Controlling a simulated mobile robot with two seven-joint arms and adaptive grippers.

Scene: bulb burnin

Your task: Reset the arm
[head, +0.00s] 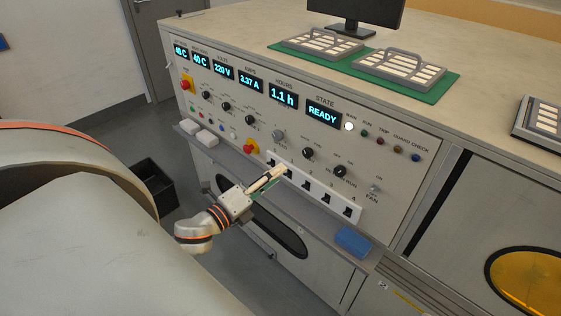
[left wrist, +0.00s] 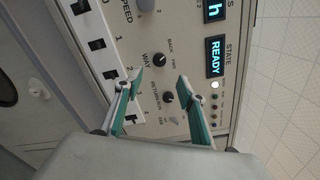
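My left gripper (head: 272,178) is in front of the control panel (head: 228,112), near the white strip of black switches (head: 326,197). In the left wrist view its two green-padded fingers (left wrist: 161,82) stand apart with nothing between them. That view faces the panel, with a black knob (left wrist: 167,97) showing between the fingers and another knob (left wrist: 159,59) just above. No contact with the panel is clear. The state display (head: 322,112) reads READY, with a white lamp (head: 349,126) lit beside it. My right gripper is in neither view.
A ledge (head: 222,156) with white blocks and a blue block (head: 353,241) runs below the panel. Bulb trays (head: 398,70) stand on a green mat on top. A black bin (head: 153,184) stands on the floor.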

